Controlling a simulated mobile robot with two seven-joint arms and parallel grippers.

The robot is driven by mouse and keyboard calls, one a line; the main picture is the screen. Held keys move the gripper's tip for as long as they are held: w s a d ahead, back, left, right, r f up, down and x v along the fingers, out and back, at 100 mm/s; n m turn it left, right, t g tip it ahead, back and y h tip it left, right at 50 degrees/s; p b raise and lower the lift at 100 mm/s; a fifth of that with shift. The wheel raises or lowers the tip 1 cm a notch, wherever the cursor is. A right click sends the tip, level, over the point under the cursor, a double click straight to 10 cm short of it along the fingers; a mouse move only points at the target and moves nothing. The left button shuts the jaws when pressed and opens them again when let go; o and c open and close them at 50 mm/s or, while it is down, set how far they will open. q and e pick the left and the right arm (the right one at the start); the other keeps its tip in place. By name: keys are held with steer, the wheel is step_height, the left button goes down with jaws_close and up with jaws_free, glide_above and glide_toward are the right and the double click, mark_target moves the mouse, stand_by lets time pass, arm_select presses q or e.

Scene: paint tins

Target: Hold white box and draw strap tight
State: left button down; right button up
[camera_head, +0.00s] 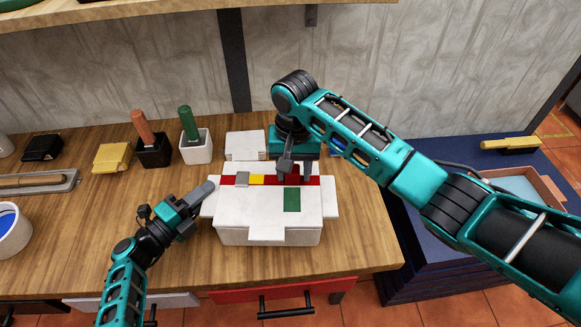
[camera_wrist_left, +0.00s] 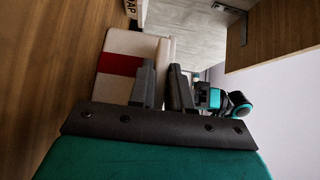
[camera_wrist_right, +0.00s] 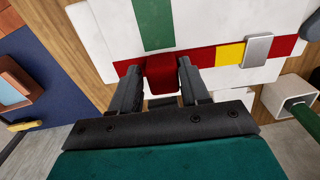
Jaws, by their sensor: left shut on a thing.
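The white box (camera_head: 268,236) stands on the wooden bench with its lid flaps spread. A red strap (camera_head: 227,180) runs across its top, with a grey buckle (camera_head: 242,179) and a yellow mark (camera_head: 257,180). My left gripper (camera_head: 207,188) is shut on the box's left edge; the left wrist view shows the white wall between its fingers (camera_wrist_left: 164,72). My right gripper (camera_head: 296,172) points down over the strap's right part. In the right wrist view its open fingers (camera_wrist_right: 163,72) straddle a raised red strap tab (camera_wrist_right: 162,76); whether they touch it is unclear.
A green patch (camera_head: 292,199) marks the box top. Behind stand a black pot (camera_head: 153,152), a white pot (camera_head: 196,151) with a green handle, and a white block (camera_head: 245,146). A blue stand (camera_head: 430,240) is right of the bench.

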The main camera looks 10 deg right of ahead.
mark_target(294, 168)
arm_select(q)
steer(key=shift+s+a+f, duration=0.15)
steer(key=shift+f, duration=0.25)
arm_select(e)
steer(key=shift+o, duration=1.4)
steer(key=shift+d, duration=0.1)
step_height(294, 168, up, 12)
arm_select(q)
steer(key=c, duration=1.2)
jaws_free()
steer(key=shift+r, duration=0.1)
steer(key=shift+o, duration=1.1)
steer(key=shift+r, duration=0.15)
